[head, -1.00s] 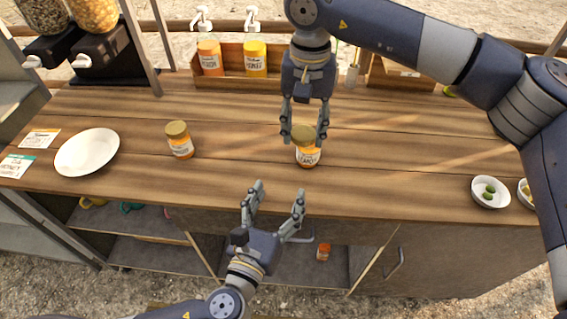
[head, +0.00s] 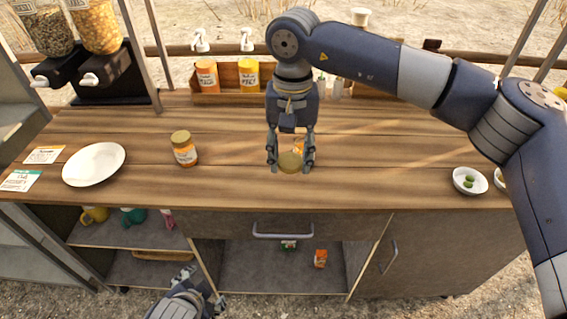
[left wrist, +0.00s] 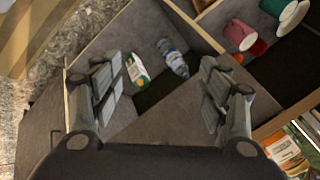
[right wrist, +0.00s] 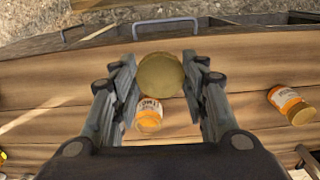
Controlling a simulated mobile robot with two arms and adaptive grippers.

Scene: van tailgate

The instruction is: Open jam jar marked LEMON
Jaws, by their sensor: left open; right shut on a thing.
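The gold lid (head: 290,162) is in my right gripper (head: 291,165), which is shut on it above the counter. The right wrist view shows the lid (right wrist: 160,74) between the fingertips, apart from the jar. The jam jar (right wrist: 149,115) stands on the counter with orange contents showing; its label is too small to read surely. In the head view the jar (head: 299,145) is mostly hidden behind the lid and fingers. Another gold-lidded jar (head: 185,150) stands closed to the left, its label unreadable. My left gripper (head: 203,286) is open and empty, low before the cabinet's open shelves.
A white plate (head: 94,164) and two label cards lie at the left. A wooden box (head: 225,98) with orange and yellow jars stands at the back. A small bowl (head: 470,181) is at the right. A drawer handle (head: 283,232) juts from the front. The counter's middle is mostly clear.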

